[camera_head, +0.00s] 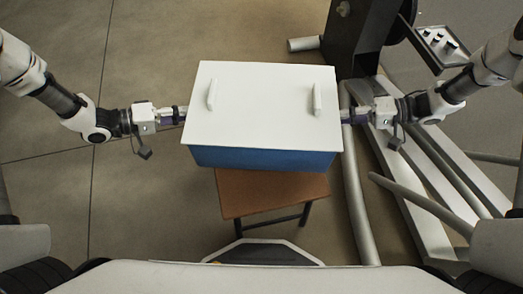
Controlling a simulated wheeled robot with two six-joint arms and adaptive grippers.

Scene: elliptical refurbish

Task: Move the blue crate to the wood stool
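The blue crate (262,159) has a white lid with two white handles on top. It is in the middle of the head view, above and partly in front of the wood stool (272,190). The stool has a brown top and dark legs, and the crate hides its far part. I cannot tell whether the crate touches the stool. My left gripper (182,114) is at the crate's left side and my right gripper (345,114) is at its right side. The fingertips of both are hidden by the crate and lid.
Elliptical machine parts, with a dark upright (356,40) and long grey rails (415,180), lie to the right, close to my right arm. A small tray (443,48) is at the upper right. The tiled floor on the left (140,200) is clear.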

